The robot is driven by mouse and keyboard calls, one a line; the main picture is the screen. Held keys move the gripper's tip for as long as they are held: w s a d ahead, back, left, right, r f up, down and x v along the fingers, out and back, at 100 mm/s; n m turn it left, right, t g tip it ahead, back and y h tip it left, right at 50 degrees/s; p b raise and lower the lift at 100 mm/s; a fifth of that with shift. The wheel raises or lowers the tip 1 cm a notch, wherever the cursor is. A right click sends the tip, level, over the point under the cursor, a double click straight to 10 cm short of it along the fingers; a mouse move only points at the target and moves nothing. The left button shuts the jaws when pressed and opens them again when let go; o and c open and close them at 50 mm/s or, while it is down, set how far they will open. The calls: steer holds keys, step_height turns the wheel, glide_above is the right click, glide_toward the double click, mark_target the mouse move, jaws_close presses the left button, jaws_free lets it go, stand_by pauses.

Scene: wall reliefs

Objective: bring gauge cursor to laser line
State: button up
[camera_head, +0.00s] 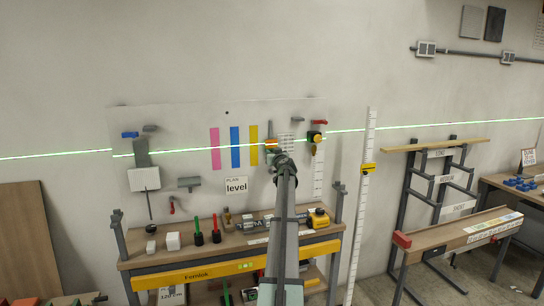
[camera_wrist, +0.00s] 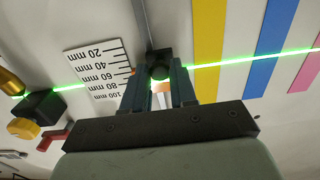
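The gauge is a vertical rod (camera_wrist: 144,22) beside a white mm scale plate (camera_wrist: 98,68) on the wall board. Its cursor (camera_wrist: 158,64) shows as a dark block on the rod, with a small orange piece beside the scale. My gripper (camera_wrist: 161,76) has a finger on each side of the cursor, seemingly touching it, and hides part of it. The green laser line (camera_wrist: 230,61) meets the right finger near the cursor's height; its exact offset is hidden. In the head view, my gripper (camera_head: 279,160) and arm cover the lower gauge, and the laser line (camera_head: 190,149) crosses the board.
Pink, blue and yellow strips (camera_head: 253,146) hang left of the gauge. A black and yellow device (camera_head: 315,138) is mounted to its right. A workbench (camera_head: 200,262) with tools stands below. A tall staff (camera_head: 359,220) with a yellow slider stands farther right.

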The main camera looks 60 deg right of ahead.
steer(key=o, duration=0.4)
steer(key=v, duration=1.4)
stand_by(0.5)
